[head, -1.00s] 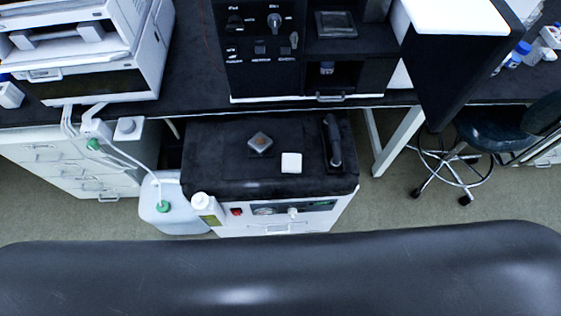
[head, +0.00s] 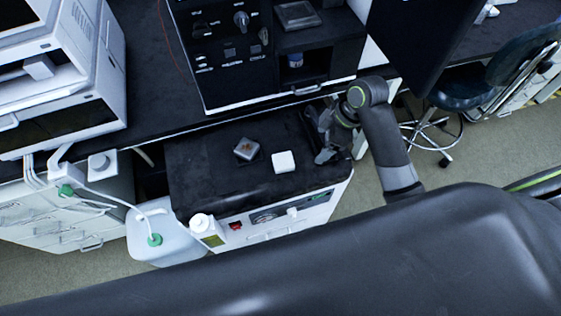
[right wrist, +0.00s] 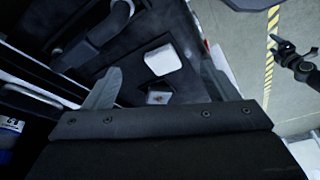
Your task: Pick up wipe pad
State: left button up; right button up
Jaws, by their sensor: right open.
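The wipe pad, a small white square (head: 284,161), lies flat on the black top of a low cabinet (head: 205,190). It also shows in the right wrist view as a white square (right wrist: 162,60) between my fingers. My right gripper (head: 324,142) is open and empty above the right part of the cabinet top, to the right of the pad and apart from it. Its two fingers show in the right wrist view (right wrist: 161,75).
A small grey square block (head: 246,149) with a brownish mark sits left of the pad. A black curved object (right wrist: 108,25) is on the cabinet top, mostly hidden by my gripper in the head view. The black instrument stack (head: 225,85) rises behind. A white jug (head: 150,240) stands left.

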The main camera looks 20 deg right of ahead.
jog(key=w+a+r+n, duration=0.2)
jog(key=w+r+n, duration=0.1)
jog(key=r+n, duration=0.15)
jog(key=g+b, duration=0.1)
jog(key=b, duration=1)
send_near(282, 160)
jog(key=shift+y, duration=0.4)
jog(key=f, duration=0.4)
jog(key=shift+s+a+f, duration=0.1)
jog(key=shift+a+f, duration=0.2)
jog(key=shift+a, duration=0.05)
jog(key=b+x, duration=0.1)
jog(key=x, duration=0.3)
pick_arm(q)
notch_tip(282, 160, down, 12)
jog(key=shift+a, duration=0.45)
pick_arm(e)
jog(key=c, duration=1.1)
jog(key=shift+o, duration=0.2)
jog(key=shift+r, duration=0.15)
jog(key=shift+r, duration=0.55)
pick_arm(q)
notch_tip(282, 160, up, 8)
jog(key=p, duration=0.8)
pick_arm(e)
notch_tip(282, 160, up, 9)
pick_arm(q)
jog(key=shift+f, duration=0.15)
pick_arm(e)
jog(key=shift+f, duration=0.15)
